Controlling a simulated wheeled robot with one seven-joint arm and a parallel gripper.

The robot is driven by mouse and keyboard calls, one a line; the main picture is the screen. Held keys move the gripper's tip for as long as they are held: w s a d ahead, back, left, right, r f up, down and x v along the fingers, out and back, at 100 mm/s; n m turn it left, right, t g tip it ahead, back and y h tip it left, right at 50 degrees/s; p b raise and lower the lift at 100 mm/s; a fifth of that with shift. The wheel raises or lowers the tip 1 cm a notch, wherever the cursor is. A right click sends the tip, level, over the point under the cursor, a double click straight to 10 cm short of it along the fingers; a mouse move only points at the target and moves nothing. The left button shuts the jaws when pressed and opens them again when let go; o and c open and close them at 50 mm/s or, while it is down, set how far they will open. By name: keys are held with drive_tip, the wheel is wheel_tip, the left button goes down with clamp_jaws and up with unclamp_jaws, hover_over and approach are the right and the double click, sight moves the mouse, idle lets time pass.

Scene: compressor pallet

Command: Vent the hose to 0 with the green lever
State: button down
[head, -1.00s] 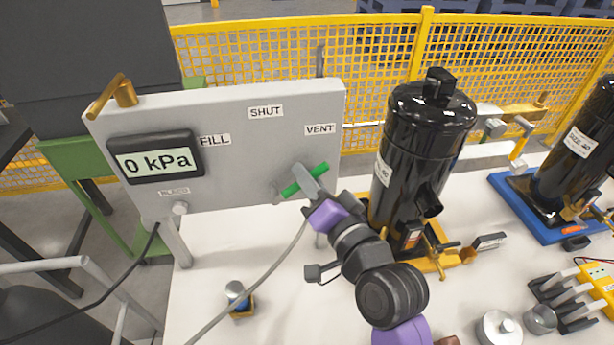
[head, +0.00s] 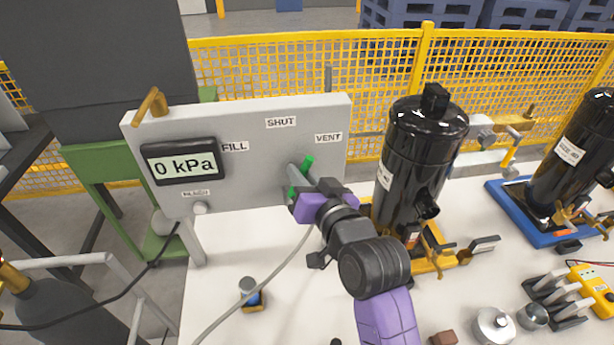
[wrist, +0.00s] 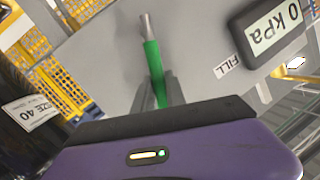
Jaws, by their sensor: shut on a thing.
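The grey panel (head: 255,165) carries a display (head: 183,165) reading "0 kPa" and the labels FILL (head: 235,146), SHUT (head: 281,122) and VENT (head: 328,137). The green lever (head: 307,163) is at the panel's lower right, its upper end pointing up and slightly right, between SHUT and VENT. My gripper (head: 297,188) is shut on it and hides part of it. In the wrist view the green lever (wrist: 153,68) runs between the fingers, its grey tip beyond them. The grey hose (head: 262,280) curves down from behind my gripper.
A black compressor (head: 415,150) stands close to the right of my gripper, on a yellow base. Another stands on a blue base (head: 510,205) farther right. A yellow fence (head: 270,65) runs behind.

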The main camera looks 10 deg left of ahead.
drive_tip(key=shift+s+a+r+n+h+p, duration=0.15)
drive_tip(key=shift+a+r+n+h+p, duration=0.05)
drive_tip(key=shift+a+n+p, duration=0.35)
drive_tip(key=shift+s+a+r+n+h+p, duration=0.1)
drive_tip(key=shift+a+r+n+h+p, duration=0.1)
drive_tip(key=shift+a+n+p, duration=0.35)
drive_tip(key=shift+s+a+f+n+h, duration=0.15)
drive_tip(key=shift+a+n+h, duration=0.2)
drive_tip(key=shift+n, duration=0.35)
drive_tip(key=c, duration=1.4)
unclamp_jaws()
drive_tip(key=shift+o, duration=0.2)
drive_tip(key=shift+s, duration=0.1)
drive_tip(key=v, duration=0.7)
drive_tip(key=shift+s+d+r+b, duration=0.2)
drive_tip(key=shift+s+b, duration=0.05)
drive_tip(key=shift+b, duration=0.15)
